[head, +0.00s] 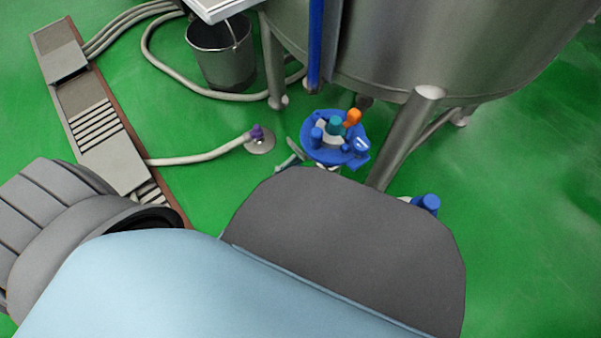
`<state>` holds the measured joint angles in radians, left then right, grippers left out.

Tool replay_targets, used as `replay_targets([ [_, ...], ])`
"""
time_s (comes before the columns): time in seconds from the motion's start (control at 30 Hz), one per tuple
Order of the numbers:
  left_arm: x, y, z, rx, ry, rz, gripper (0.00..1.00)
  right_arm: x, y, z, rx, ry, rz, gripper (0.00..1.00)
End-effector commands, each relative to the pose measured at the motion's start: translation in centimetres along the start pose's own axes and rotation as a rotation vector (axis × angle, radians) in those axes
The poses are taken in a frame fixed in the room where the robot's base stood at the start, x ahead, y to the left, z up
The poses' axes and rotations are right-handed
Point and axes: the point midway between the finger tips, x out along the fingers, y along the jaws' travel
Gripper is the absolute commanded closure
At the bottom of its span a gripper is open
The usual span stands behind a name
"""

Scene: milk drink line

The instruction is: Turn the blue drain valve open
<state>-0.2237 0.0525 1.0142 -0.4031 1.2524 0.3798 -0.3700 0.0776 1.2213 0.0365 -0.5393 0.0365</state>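A steel tank (425,45) stands on legs at the top right. Under its near edge is a low, round blue fitting (318,152) with a teal knob (335,126) and an orange piece (352,118). I cannot tell which blue part is the drain valve or how its handle is turned. Narrow grey pieces, apparently part of my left gripper (291,158), show just left of the blue fitting. The rest is hidden behind my own arm and body, so its opening and any contact are unclear. My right gripper is not in view.
A steel bucket (222,62) stands at the upper left. A tank leg (404,138) stands close right of the blue fitting. Green floor is clear at right.

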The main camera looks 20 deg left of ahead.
Motion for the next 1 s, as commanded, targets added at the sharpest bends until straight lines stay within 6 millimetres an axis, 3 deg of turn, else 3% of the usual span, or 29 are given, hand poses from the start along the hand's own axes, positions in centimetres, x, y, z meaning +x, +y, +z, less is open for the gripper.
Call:
replay_targets([
  [0.47,-0.4,0.0,0.0,0.003,0.001,0.002,0.48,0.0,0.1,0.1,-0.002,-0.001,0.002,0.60],
  [0.57,-2.0,0.0,0.0,0.002,-0.002,0.001,0.48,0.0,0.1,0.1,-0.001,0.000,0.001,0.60],
  [0.83,-9.6,-0.1,0.1,0.001,-0.004,0.000,0.48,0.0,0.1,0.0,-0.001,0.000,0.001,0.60],
  [1.0,-11.7,0.0,0.0,0.002,0.000,0.001,0.48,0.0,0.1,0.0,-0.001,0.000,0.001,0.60],
])
